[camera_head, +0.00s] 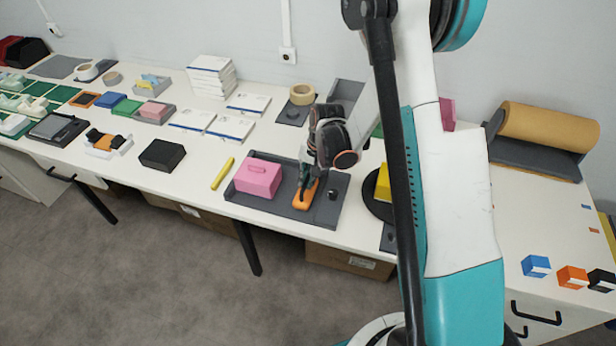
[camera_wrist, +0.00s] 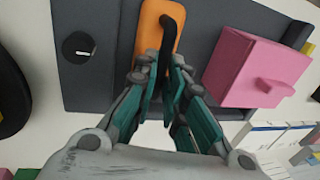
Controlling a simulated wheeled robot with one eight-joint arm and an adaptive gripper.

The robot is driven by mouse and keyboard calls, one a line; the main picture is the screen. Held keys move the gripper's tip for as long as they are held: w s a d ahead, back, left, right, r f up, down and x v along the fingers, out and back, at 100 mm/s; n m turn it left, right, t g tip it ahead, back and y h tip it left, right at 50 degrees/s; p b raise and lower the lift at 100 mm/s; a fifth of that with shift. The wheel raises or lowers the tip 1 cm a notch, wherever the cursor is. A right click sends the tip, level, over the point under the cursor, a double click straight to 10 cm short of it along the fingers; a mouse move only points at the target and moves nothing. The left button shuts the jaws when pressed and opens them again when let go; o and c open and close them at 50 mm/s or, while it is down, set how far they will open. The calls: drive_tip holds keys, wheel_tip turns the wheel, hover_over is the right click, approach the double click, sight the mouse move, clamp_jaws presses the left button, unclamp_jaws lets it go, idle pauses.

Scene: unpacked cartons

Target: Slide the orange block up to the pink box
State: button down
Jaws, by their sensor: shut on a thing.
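The orange block (camera_head: 305,197), long with rounded ends, lies on a dark grey mat (camera_head: 330,215); a black handle stands up from it. The pink box (camera_head: 258,180), with a knob on it, stands on the same mat, left of the block. In the wrist view the orange block (camera_wrist: 152,28) and the pink box (camera_wrist: 255,68) have a strip of mat between them. My gripper (camera_head: 305,177) is above the block. In the wrist view my gripper's fingertips (camera_wrist: 166,72) are closed around the black handle (camera_wrist: 169,35). The fingers hide part of the block.
A small black knob-like piece (camera_head: 332,194) stands on the mat right of the block. A yellow bar (camera_head: 222,173) lies left of the mat. A black box (camera_head: 162,154) is farther left. A tan tape roll (camera_head: 302,94) is behind. The table's front edge is close to the mat.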

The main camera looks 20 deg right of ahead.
drive_tip(key=w+a, duration=0.1)
drive_tip(key=a, duration=0.1)
drive_tip(key=w+a+b, duration=0.1)
drive_tip(key=a, duration=0.1)
drive_tip(key=w+a, duration=0.1)
drive_tip(key=w, duration=0.1)
drive_tip(key=shift+w+a, duration=0.1)
drive_tip(key=shift+a, duration=0.3)
drive_tip(key=c, duration=1.7)
unclamp_jaws()
drive_tip(key=shift+o, duration=0.2)
drive_tip(key=shift+d, duration=0.1)
